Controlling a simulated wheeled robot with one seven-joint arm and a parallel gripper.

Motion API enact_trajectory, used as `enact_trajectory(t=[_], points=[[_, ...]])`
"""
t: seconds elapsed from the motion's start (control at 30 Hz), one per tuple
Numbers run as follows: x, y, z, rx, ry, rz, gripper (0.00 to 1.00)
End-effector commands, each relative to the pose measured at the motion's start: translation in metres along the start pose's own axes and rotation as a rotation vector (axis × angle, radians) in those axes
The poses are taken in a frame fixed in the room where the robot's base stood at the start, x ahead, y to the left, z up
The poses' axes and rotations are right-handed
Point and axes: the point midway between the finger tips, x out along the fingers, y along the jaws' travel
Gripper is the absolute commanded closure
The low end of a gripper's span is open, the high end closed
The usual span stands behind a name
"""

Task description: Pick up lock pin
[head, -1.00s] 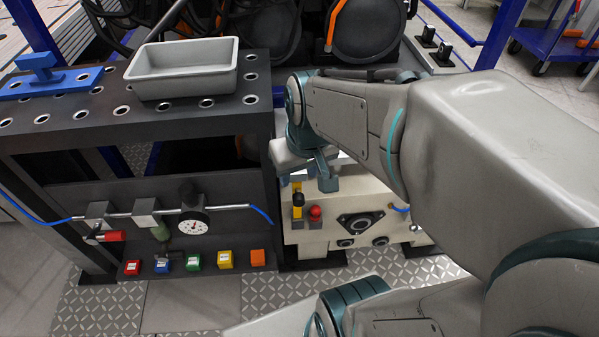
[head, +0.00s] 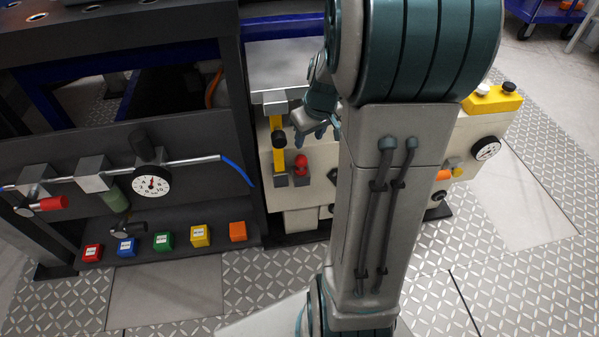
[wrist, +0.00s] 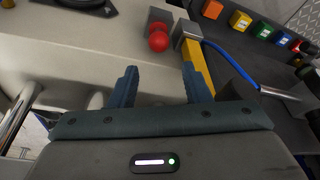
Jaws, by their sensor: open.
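What looks like the lock pin is a red ball-headed knob (head: 301,163) on a small dark block, on the front of the cream housing (head: 262,160). In the wrist view the red knob (wrist: 158,41) lies just beyond and between my fingertips. My gripper (head: 312,132) is close above and right of the knob in the head view, partly hidden by my arm. In the wrist view my gripper (wrist: 160,72) has its two blue fingers spread apart, with nothing between them. The pin's shaft is not visible.
A yellow lever (head: 280,160) with a black knob stands just left of the red knob. A blue hose (head: 237,171) and pressure gauge (head: 151,185) are farther left. Several coloured blocks, including an orange one (head: 238,231), sit on the dark shelf. Patterned floor lies in front.

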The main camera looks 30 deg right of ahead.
Motion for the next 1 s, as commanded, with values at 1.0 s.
enact_trajectory(t=[1.0], points=[[0.136, 0.003, 0.001, 0.000, -0.001, -0.001, 0.57]])
